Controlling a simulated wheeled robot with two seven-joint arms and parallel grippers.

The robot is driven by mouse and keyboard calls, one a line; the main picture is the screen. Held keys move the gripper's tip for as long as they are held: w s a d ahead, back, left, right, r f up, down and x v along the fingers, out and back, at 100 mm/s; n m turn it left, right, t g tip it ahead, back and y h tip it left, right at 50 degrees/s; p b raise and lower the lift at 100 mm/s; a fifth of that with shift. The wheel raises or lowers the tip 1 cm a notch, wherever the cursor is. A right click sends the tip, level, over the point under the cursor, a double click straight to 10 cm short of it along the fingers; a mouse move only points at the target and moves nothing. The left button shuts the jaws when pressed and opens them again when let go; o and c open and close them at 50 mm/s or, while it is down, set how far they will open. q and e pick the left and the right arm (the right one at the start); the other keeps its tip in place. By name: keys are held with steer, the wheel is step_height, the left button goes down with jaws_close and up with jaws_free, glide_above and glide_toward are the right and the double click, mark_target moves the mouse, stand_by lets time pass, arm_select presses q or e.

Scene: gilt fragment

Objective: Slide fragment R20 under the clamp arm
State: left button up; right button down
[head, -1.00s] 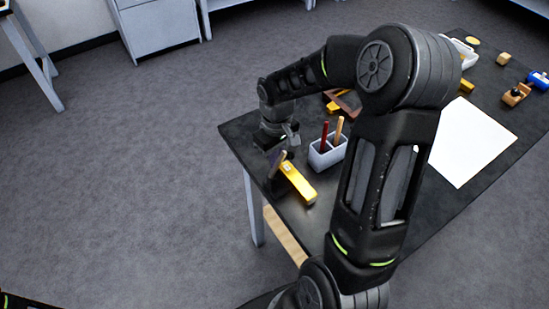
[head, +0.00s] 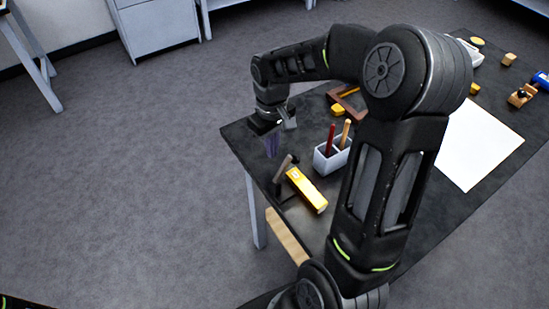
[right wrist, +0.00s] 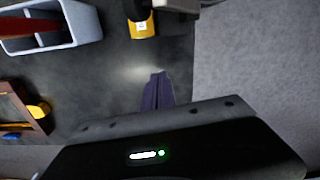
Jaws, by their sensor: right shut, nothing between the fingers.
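My right gripper (head: 271,146) is shut and empty, above the table's left edge, apart from the bar. My left gripper is out of view.
A white holder (head: 328,162) with a red and a wooden handle stands just right of the bar. A brown frame (head: 349,104) with yellow pieces lies behind it. A white sheet (head: 478,145) covers the table's right part. Small blocks lie at the far right.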

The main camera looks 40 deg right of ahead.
step_height(320, 180, up, 7)
steer(key=shift+s+f, duration=0.2)
steer(key=shift+a, duration=0.1)
